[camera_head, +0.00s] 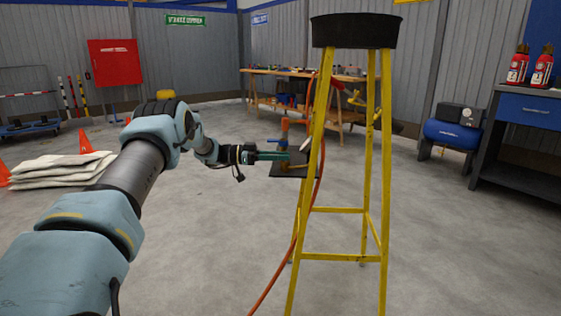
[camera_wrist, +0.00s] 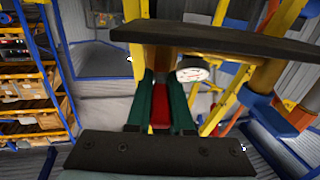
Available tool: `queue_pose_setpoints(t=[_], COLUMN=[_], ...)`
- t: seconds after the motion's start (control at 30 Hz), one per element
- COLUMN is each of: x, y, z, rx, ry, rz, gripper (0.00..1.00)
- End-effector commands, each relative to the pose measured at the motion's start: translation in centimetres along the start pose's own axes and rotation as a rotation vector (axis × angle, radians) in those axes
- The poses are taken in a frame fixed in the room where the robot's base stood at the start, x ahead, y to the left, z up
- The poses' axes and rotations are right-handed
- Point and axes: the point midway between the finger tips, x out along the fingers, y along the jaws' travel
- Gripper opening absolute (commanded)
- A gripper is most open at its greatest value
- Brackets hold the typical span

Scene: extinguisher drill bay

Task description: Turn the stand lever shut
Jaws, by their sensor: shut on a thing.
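The yellow stand (camera_head: 373,150) with a black round top (camera_head: 357,31) stands right of centre. A small dark plate (camera_head: 287,171) with an orange pipe fitting (camera_head: 284,130) sits at its left leg. My gripper (camera_head: 284,156) reaches in from the left at the fitting. In the wrist view, its green fingers (camera_wrist: 161,105) are closed on the red lever (camera_wrist: 159,112), which shows between them. A white round gauge (camera_wrist: 193,70) is just beyond the fingers, below the dark plate (camera_wrist: 215,42). The fingers hide part of the lever, so I cannot tell its exact angle.
An orange hose (camera_head: 276,283) hangs from the stand to the floor. A workbench (camera_head: 308,85) is behind. A blue compressor (camera_head: 453,132) and a blue-drawer cabinet (camera_head: 525,120) with red extinguishers (camera_head: 541,67) are at right. Folded sheets (camera_head: 60,168) lie left.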

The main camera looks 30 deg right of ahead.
Motion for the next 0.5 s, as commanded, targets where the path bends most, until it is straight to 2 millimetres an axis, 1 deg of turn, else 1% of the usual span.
queue_pose_setpoints(t=[0.2,0.5], x=[0.06,0.08], y=[0.02,0.02], z=[0.04,-0.1], rx=[0.0,0.001], ry=[0.002,0.003], rz=[0.037,0.043], gripper=[0.0,0.0])
